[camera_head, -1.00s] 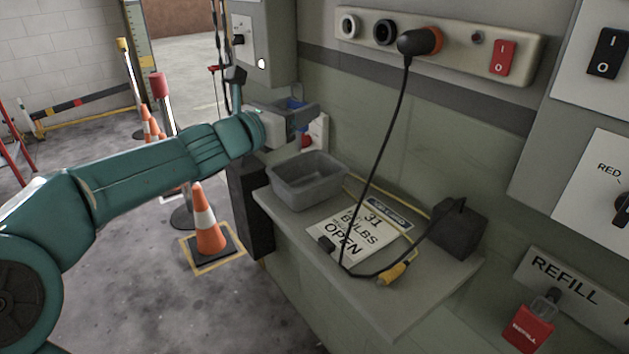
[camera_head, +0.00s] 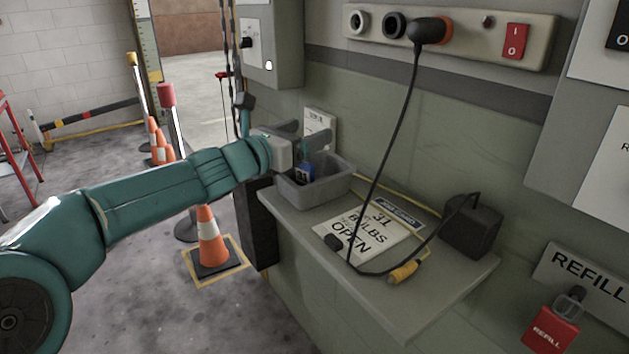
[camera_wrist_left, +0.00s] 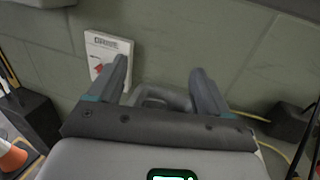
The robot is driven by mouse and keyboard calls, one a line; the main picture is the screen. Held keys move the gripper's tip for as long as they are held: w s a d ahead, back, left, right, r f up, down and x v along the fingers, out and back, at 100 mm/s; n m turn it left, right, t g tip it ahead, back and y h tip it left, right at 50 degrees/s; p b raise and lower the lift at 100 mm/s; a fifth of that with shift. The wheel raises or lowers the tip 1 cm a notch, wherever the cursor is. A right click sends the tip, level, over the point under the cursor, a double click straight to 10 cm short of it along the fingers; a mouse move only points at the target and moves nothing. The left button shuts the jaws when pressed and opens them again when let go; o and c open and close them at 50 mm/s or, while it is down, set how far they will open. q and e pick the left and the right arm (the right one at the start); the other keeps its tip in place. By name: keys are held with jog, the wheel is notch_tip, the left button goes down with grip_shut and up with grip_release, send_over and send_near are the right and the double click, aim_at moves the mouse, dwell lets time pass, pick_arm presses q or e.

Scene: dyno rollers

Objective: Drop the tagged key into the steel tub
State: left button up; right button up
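A small blue tag (camera_head: 305,170), taken to be the tagged key's, shows at the grey steel tub (camera_head: 335,190), within its rim in the head view. I cannot tell whether it rests on the tub's floor or is still above it. The tub stands at the far left end of the shelf. My left gripper (camera_head: 303,137) is just above the tub's back left part, with its fingers spread. In the left wrist view my gripper (camera_wrist_left: 162,80) has its fingers wide apart, with part of the tub (camera_wrist_left: 160,97) between and beyond them. My right gripper is out of view.
The shelf (camera_head: 395,310) also holds a bulb sign (camera_head: 370,229), a black cable with a yellow connector (camera_head: 403,271) and a dark box (camera_head: 472,226). A red refill tag (camera_head: 550,329) hangs at right. A traffic cone (camera_head: 210,240) stands on the floor at left.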

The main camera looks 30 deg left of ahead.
pick_arm(q)
jog(key=s+a, duration=0.2)
jog(key=s, duration=1.4)
jog(key=shift+s+a, duration=0.1)
jog(key=shift+s, duration=0.05)
